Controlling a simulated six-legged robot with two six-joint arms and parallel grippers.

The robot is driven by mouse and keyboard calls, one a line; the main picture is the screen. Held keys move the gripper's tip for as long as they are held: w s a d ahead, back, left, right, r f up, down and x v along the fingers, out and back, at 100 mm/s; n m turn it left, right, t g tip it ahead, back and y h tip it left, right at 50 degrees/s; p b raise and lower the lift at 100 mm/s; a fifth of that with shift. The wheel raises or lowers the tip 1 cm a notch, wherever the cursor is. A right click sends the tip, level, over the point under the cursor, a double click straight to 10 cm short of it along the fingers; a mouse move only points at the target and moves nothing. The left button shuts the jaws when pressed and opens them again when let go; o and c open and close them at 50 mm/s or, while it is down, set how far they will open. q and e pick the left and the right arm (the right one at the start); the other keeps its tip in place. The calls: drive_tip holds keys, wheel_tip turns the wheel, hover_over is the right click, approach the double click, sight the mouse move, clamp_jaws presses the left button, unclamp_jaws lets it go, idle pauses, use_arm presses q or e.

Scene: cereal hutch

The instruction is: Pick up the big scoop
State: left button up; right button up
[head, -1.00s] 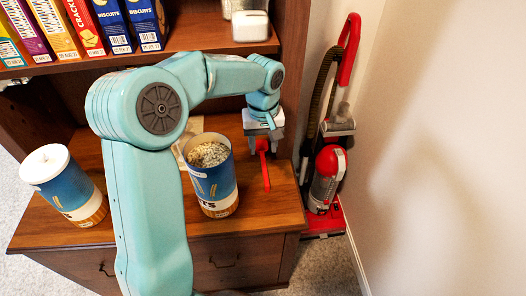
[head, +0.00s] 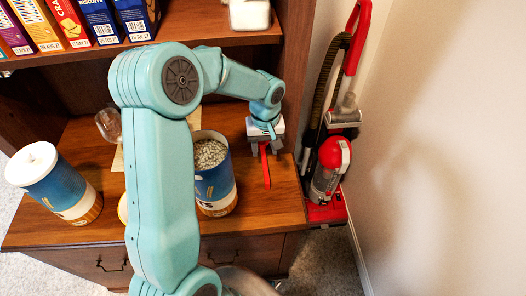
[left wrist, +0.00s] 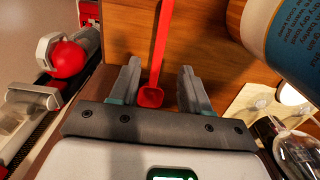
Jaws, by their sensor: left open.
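The red scoop (head: 265,170) lies on the wooden counter at the right, its long part pointing to the front edge. My left gripper (head: 265,147) is over its rear end, coming from above. In the left wrist view the scoop (left wrist: 162,40) runs between the two open fingers of my left gripper (left wrist: 158,70), and its broader red end shows near the palm. The fingers stand apart from it on both sides. Whether it is the big one cannot be told, as no other scoop shows. My right gripper is not in view.
An open blue canister of oats (head: 215,185) stands close left of the scoop. A lidded blue canister (head: 60,185) is at the far left. A clear glass (head: 108,125) stands behind my arm. Cereal boxes (head: 100,20) fill the shelf above. A red vacuum cleaner (head: 330,170) stands right of the cabinet.

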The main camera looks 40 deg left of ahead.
sight(265, 165)
use_arm(q)
drive_tip(key=shift+s+d+f, duration=0.2)
drive_tip(key=shift+f, duration=0.6)
drive_tip(key=shift+w+a+f+p, duration=0.1)
drive_tip(key=shift+f+p, duration=0.1)
drive_tip(key=shift+f, duration=1.2)
drive_tip(key=shift+w+f+p, duration=0.1)
drive_tip(key=shift+f+p, duration=0.1)
drive_tip(key=shift+f, duration=1.15)
clamp_jaws()
